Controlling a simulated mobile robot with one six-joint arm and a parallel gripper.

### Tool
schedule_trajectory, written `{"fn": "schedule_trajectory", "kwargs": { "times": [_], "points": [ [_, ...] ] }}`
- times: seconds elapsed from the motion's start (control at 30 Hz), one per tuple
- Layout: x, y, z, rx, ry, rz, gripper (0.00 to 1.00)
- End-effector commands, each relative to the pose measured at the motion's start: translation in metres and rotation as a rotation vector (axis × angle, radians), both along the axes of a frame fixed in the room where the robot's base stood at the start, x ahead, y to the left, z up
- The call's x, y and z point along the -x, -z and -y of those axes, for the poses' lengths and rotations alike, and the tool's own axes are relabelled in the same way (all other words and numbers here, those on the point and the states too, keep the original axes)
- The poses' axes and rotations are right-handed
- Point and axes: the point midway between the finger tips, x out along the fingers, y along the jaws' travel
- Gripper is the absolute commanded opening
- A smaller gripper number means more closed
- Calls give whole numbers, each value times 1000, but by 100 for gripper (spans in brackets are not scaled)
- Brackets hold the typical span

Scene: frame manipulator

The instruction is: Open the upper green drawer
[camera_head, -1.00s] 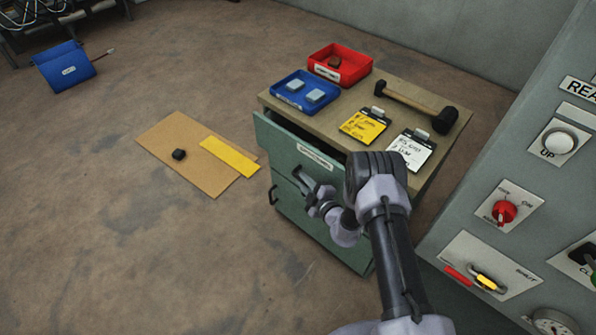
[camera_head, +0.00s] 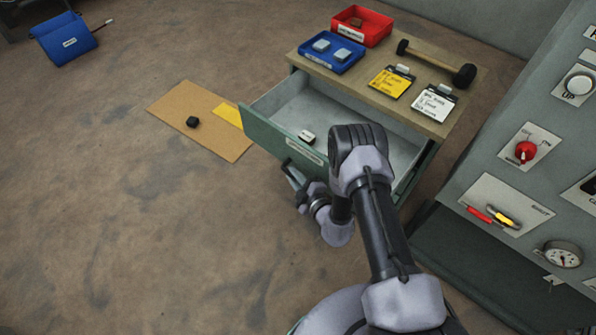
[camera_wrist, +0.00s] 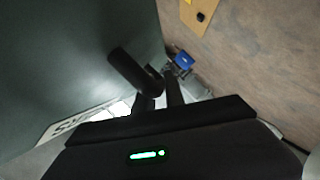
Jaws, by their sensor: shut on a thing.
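The upper green drawer (camera_head: 272,132) is pulled well out of the cabinet in the head view. Its pale grey inside shows, with a small dark-and-white object (camera_head: 307,137) lying in it behind the front panel. My gripper (camera_head: 293,174) is at the outer face of the drawer front, shut on the drawer's dark handle (camera_wrist: 133,72), which shows in the wrist view beside the green front panel. My arm covers the right part of the drawer front, and the lower drawer is hidden beneath the open one.
The wooden cabinet top (camera_head: 375,70) carries a blue tray (camera_head: 331,54), a red tray (camera_head: 362,26), two clipboards and a mallet (camera_head: 437,62). A grey control panel (camera_head: 540,140) stands close on the right. Cardboard (camera_head: 205,133) lies on the floor at left. The floor in front is largely clear.

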Motion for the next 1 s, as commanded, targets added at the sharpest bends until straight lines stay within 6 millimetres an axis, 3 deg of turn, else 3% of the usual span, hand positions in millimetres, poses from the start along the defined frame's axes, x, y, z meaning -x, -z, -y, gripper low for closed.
{"fn": "schedule_trajectory", "kwargs": {
  "times": [0.57,0.6,0.7,1.0],
  "points": [
    [7,0,-5,0,0,0,0],
    [7,0,-5,0,0,0,20],
    [7,0,-5,0,0,0,36],
    [7,0,-4,0,1,1,36]
  ]
}}
